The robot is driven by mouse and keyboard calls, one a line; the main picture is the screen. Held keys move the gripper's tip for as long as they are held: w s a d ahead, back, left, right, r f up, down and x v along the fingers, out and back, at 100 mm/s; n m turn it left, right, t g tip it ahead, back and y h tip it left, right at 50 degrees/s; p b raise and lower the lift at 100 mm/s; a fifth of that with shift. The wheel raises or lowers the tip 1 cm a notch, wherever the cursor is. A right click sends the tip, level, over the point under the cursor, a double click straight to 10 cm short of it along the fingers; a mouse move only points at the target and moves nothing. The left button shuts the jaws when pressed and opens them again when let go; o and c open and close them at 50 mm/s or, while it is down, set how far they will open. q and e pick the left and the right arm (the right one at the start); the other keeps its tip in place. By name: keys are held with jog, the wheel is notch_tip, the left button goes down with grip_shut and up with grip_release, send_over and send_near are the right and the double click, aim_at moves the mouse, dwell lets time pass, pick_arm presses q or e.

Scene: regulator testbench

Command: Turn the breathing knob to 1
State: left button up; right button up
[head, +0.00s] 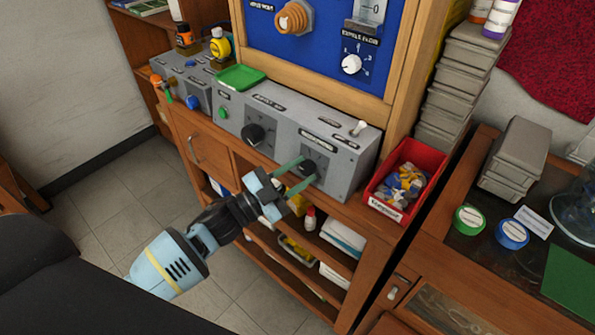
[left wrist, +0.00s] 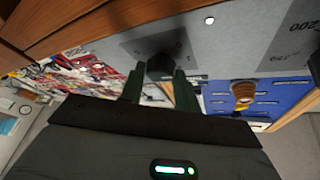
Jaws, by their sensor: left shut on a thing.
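A grey control box (head: 232,114) stands on the wooden bench, with a black knob (head: 309,167) at its right end. My left gripper (head: 298,176) reaches this knob from the front left, its two green fingers shut on it. In the left wrist view the dark knob (left wrist: 160,67) sits between the two fingertips (left wrist: 160,76). The knob's pointer and dial marks are mostly hidden or too small to read. A second black knob (head: 256,134) is further left on the box. The labels are too small to read surely. My right gripper is not in view.
A toggle switch (head: 358,128) stands on top of the box. A red bin (head: 410,162) of small parts is at its right. A green tray (head: 240,77) lies behind. The blue panel (head: 300,55) rises at the back with a white knob (head: 351,64).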

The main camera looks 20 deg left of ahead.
pick_arm(q)
jog(key=shift+a+r+m+g+h+p, duration=0.15)
jog(key=shift+m+g+h+p, duration=0.3)
jog(key=shift+m+g, duration=0.75)
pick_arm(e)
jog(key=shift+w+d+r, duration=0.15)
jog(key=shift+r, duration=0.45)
pick_arm(q)
jog(key=shift+m, duration=0.5)
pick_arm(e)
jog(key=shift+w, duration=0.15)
pick_arm(q)
jog(key=o, duration=0.8)
jog(key=shift+o, duration=0.9)
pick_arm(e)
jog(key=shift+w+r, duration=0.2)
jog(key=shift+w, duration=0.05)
pick_arm(q)
jog(key=b+v, duration=0.1)
jog(key=v, duration=0.6)
jog(key=shift+s+a+f, duration=0.2)
jog(key=shift+s+f, duration=0.05)
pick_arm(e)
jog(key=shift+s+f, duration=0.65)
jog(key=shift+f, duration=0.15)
